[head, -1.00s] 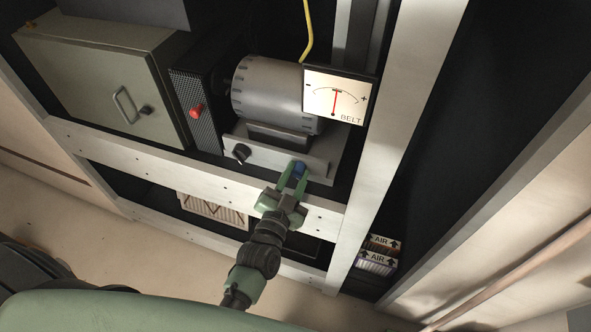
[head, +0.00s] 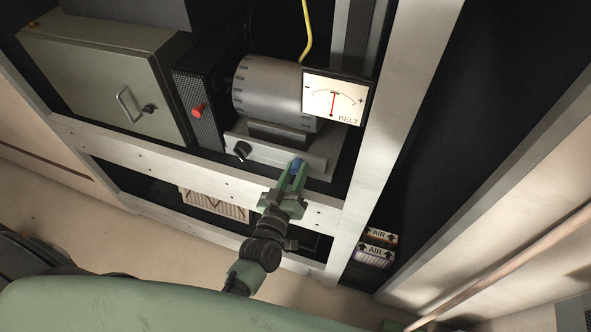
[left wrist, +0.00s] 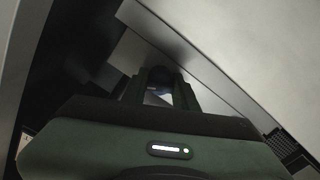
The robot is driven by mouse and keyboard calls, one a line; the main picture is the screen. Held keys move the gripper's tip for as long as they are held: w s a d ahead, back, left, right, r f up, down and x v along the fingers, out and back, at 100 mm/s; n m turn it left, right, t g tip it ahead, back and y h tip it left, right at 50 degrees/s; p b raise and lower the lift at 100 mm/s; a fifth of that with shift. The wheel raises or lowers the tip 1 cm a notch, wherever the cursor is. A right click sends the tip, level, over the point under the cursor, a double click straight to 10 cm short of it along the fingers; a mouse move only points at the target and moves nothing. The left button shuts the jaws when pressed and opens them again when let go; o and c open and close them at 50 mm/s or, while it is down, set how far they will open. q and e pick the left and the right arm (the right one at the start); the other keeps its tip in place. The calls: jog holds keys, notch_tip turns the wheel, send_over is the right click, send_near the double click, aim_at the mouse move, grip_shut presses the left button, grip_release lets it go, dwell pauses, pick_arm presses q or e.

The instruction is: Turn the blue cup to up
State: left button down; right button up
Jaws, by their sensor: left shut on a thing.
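The blue cup (head: 297,164) is a small round knob-like piece on the front of the light metal block under the motor. My left gripper (head: 294,173) is shut on it, with green fingers on either side. In the left wrist view the cup (left wrist: 159,88) is a dark blue shape between the fingertips (left wrist: 160,82), dim and partly hidden. Its exact turn cannot be read. My right gripper is not in view.
A BELT gauge (head: 335,98) hangs beside the grey motor (head: 272,94), its needle near the middle. A black knob (head: 242,151) is left of the cup. A red knob (head: 198,111) and a grey cabinet (head: 100,80) are farther left. A white rail (head: 190,168) runs below.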

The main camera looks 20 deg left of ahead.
pick_arm(q)
jog(key=n, duration=0.3)
jog(key=shift+n, duration=0.3)
jog(key=n, duration=0.2)
jog(key=shift+n, duration=0.4)
jog(key=n+b, duration=0.1)
jog(key=n, duration=0.5)
jog(key=c, duration=1.1)
grip_release()
jog(key=s+b, duration=0.1)
jog(key=s, duration=0.6)
jog(key=shift+s+b, duration=0.4)
